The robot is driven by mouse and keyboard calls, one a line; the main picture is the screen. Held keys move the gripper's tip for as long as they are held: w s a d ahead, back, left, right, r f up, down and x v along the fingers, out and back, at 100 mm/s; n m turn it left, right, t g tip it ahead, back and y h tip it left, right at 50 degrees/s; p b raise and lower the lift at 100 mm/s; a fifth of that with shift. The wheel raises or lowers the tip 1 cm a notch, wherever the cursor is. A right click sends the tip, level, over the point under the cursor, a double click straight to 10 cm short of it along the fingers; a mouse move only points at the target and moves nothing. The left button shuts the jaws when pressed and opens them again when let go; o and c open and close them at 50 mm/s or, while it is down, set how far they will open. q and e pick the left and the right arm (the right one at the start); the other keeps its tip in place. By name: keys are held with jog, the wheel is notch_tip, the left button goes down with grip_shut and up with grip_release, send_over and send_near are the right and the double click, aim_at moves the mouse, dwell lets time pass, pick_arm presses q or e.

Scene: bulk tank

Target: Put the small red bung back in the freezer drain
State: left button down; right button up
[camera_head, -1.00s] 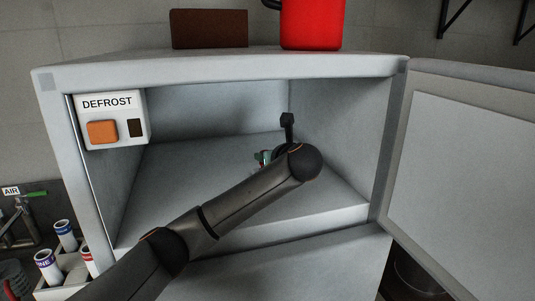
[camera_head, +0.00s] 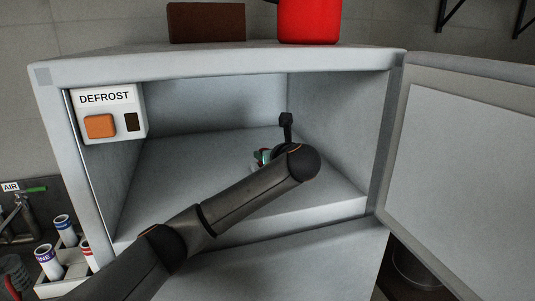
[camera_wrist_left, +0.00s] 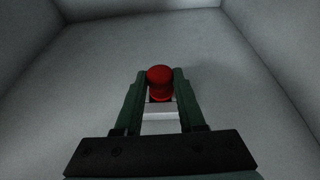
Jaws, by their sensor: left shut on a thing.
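The small red bung (camera_wrist_left: 160,78) is between the fingertips of my left gripper (camera_wrist_left: 160,88) in the left wrist view, and the fingers are shut on it. In the head view my left gripper (camera_head: 262,158) is inside the open freezer, over its pale floor, largely hidden behind my own dark arm. The bung cannot be made out there. The freezer floor (camera_wrist_left: 85,70) fills much of the wrist view; I cannot tell whether the bung touches it. No drain hole shows in either view. My right gripper is not in view.
The freezer (camera_head: 220,66) has side walls close around my arm. Its door (camera_head: 465,165) stands open on the right. A defrost box (camera_head: 108,112) is at the upper left of the opening. A brown block (camera_head: 206,22) and a red pot (camera_head: 310,20) stand on top.

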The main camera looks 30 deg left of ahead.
pick_arm(q)
jog(key=shift+f, duration=0.2)
jog(key=shift+a+r, duration=0.2)
jog(key=shift+r, duration=0.85)
dwell(0.7)
jog(key=shift+d+f, duration=0.2)
jog(key=shift+f, duration=0.95)
jog(key=shift+c, duration=2.1)
grip_release()
jog(key=shift+f, duration=0.1)
